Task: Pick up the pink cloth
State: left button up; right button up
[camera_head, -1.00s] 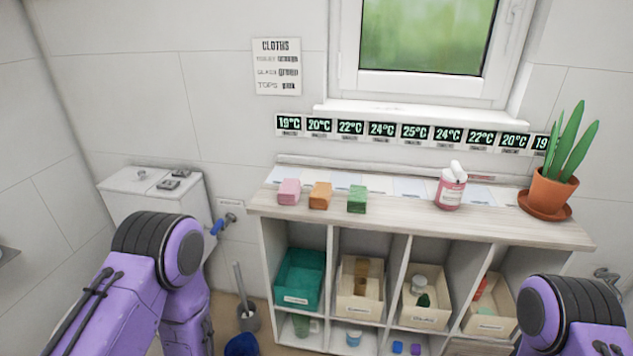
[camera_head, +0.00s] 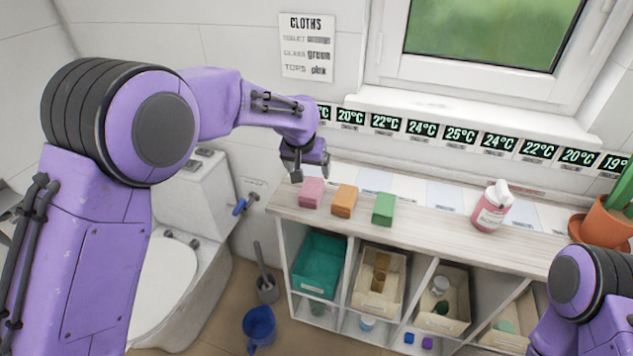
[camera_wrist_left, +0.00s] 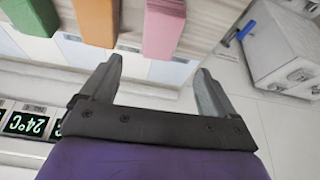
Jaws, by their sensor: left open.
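The pink cloth (camera_head: 312,192) is a small folded block at the left end of the shelf top. It also shows in the left wrist view (camera_wrist_left: 163,28), ahead of the jaws and between their lines. My left gripper (camera_head: 297,172) is open and empty, just above and behind-left of the pink cloth. In the left wrist view the two fingers (camera_wrist_left: 157,75) stand apart with nothing between them. An orange cloth (camera_head: 344,200) and a green cloth (camera_head: 383,209) lie in a row to the right. My right gripper is out of view.
The wall with temperature displays (camera_head: 386,122) is close behind. A toilet (camera_head: 170,285) and blue-handled valve (camera_head: 241,206) are at left.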

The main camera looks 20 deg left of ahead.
aim_at(312, 187)
pick_arm(q)
jog(key=p+x, duration=0.1)
jog(key=x, duration=0.5)
jog(key=s+p+x, duration=0.1)
jog(key=x, duration=0.1)
jog(key=shift+w+d+f+p, duration=0.2)
jog(key=shift+f+p, duration=0.15)
jog(key=shift+f, duration=0.2)
jog(key=shift+w+f, duration=0.1)
jog(key=shift+f, duration=0.3)
jog(key=c, duration=1)
